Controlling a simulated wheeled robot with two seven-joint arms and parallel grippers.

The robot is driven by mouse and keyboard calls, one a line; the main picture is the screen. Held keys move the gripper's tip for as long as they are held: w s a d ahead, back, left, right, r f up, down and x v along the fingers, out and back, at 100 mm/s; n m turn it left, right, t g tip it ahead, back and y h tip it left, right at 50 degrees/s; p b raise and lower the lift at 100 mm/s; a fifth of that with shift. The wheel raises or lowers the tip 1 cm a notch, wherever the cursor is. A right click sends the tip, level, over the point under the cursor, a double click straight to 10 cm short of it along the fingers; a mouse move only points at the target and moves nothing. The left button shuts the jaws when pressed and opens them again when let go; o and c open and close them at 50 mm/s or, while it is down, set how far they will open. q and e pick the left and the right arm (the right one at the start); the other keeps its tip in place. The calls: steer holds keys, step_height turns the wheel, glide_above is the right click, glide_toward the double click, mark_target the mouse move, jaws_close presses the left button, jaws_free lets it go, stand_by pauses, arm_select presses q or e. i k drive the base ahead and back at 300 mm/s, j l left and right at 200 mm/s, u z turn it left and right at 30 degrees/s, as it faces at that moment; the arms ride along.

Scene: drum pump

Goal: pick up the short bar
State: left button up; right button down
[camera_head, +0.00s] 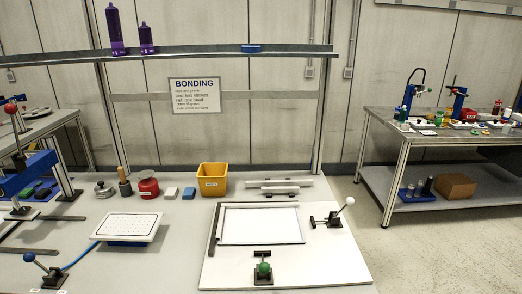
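Two pale silver bars lie side by side on small dark rests at the back of the table, right of the yellow bin. The nearer bar (280,191) looks like the shorter one; the farther bar (280,183) looks longer. They are small in the head view, so their exact lengths are hard to tell. Neither of my grippers is in view.
A white board (340,262) carries a rectangular frame (260,225), a white-knob clamp (347,202) and a green-knob clamp (263,269). A yellow bin (212,179), red pot (148,186) and perforated plate (128,227) stand left. A shelf (200,53) spans above.

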mark_target(276, 189)
steer(key=l+u, duration=0.1)
steer(key=u, duration=0.25)
steer(key=l+u, duration=0.1)
steer(key=u, duration=0.25)
steer(key=l+u, duration=0.1)
steer(key=u, duration=0.25)
steer(key=l+u, duration=0.2)
steer(key=l, duration=0.25)
steer(key=k+l+u, duration=0.15)
steer(key=l, duration=0.25)
steer(key=k+l+u, duration=0.2)
steer(key=l, duration=0.25)
steer(key=l+u, duration=0.15)
steer(key=l, duration=0.25)
steer(key=k+l+u, duration=0.2)
steer(key=l, duration=0.15)
steer(key=k+l+u, duration=0.2)
steer(key=l, duration=0.2)
steer(key=k+l, duration=0.2)
steer(key=l, duration=0.15)
steer(key=k+l, duration=0.15)
steer(key=l, duration=0.15)
steer(key=k+l, duration=0.2)
steer(key=l, duration=0.15)
steer(key=i+j, duration=0.7)
steer(key=i, duration=0.2)
